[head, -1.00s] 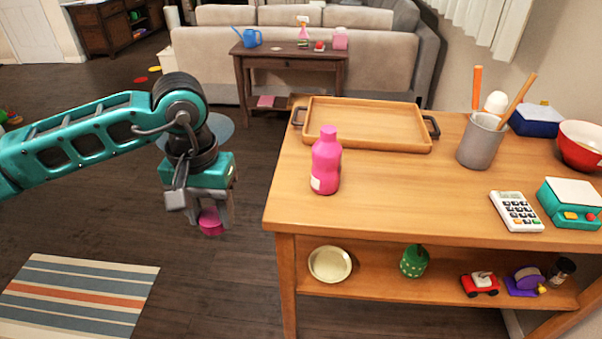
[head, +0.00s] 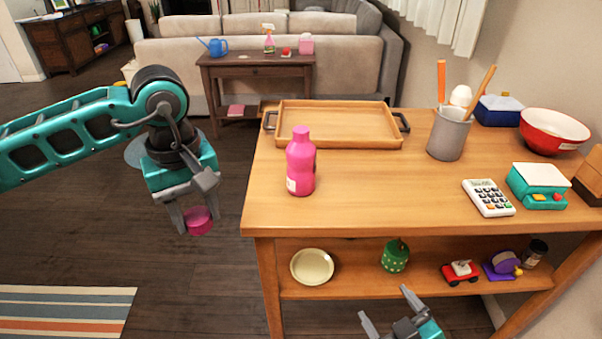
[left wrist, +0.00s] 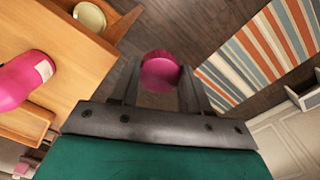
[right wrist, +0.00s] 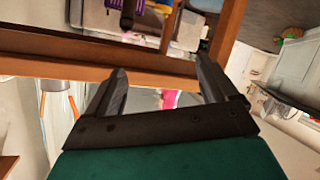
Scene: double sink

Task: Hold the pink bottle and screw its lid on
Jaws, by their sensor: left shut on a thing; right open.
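The pink bottle (head: 301,166) stands upright near the left front of the wooden table, with a narrow pink neck on top. It also shows at the left of the left wrist view (left wrist: 22,80). My left gripper (head: 192,222) is shut on the round pink lid (head: 200,221) and holds it in the air left of the table. The lid shows between the fingers in the left wrist view (left wrist: 160,71). My right gripper (head: 388,316) is open and empty, low in front of the table's lower shelf.
The table (head: 375,185) also bears a wooden tray (head: 338,142), a grey cup (head: 448,138) with utensils, a calculator (head: 488,198) and a red bowl (head: 553,131). The lower shelf holds a plate (head: 312,266) and toys. Tabletop around the bottle is clear.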

